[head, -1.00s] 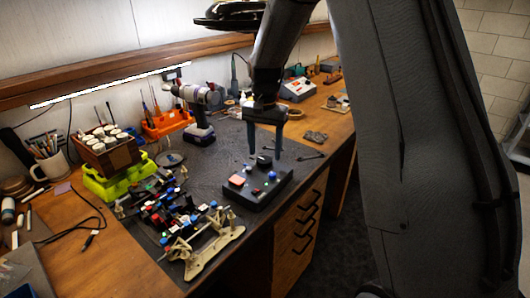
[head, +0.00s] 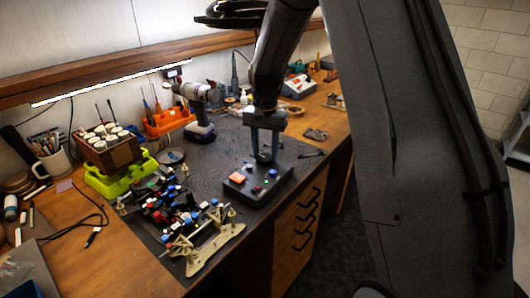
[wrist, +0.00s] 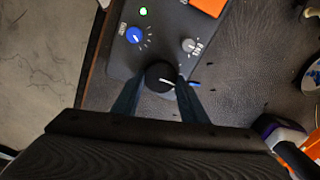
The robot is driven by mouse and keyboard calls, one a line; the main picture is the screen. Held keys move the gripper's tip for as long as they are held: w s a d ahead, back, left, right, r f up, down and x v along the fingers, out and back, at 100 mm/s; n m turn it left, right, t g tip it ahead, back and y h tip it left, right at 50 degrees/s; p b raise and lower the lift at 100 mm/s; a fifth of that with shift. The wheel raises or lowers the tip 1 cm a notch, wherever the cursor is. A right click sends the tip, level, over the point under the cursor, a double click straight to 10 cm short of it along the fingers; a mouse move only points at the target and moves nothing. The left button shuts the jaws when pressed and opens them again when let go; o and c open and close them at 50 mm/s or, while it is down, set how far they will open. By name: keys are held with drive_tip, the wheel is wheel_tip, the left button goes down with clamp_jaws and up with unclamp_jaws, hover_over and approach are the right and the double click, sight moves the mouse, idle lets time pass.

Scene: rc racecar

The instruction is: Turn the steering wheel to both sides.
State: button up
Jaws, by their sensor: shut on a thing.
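A dark control box (head: 258,190) stands on the black mat near the bench's front edge. It carries a large black knob with a white pointer mark (wrist: 160,76), which appears to be the steering wheel. My gripper (head: 264,154) points down at the box's far side. In the wrist view its two fingers (wrist: 158,82) stand on either side of the black knob and are shut on it. The box also has a blue knob (wrist: 134,35), a grey knob (wrist: 189,45), a green light (wrist: 143,11) and an orange button (wrist: 208,5). The fingers partly hide the knob in the head view.
An RC car chassis (head: 215,242) with several coloured parts lies left of the box. A drill (head: 198,110) stands behind on the mat (head: 215,155). Small wrenches (head: 312,154) lie right of the box. A yellow-green tray (head: 105,185) is at left.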

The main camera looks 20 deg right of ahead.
sight(264, 156)
drive_tip(key=n, duration=0.4)
drive_tip(key=shift+w+a+n, duration=0.1)
drive_tip(key=shift+n, duration=0.2)
drive_tip(key=shift+r+n, duration=0.1)
drive_tip(key=shift+n, duration=1.9)
drive_tip(key=o, duration=1)
drive_tip(key=shift+o, duration=0.2)
drive_tip(key=shift+r+b, duration=1)
drive_tip(key=shift+r, duration=2.9)
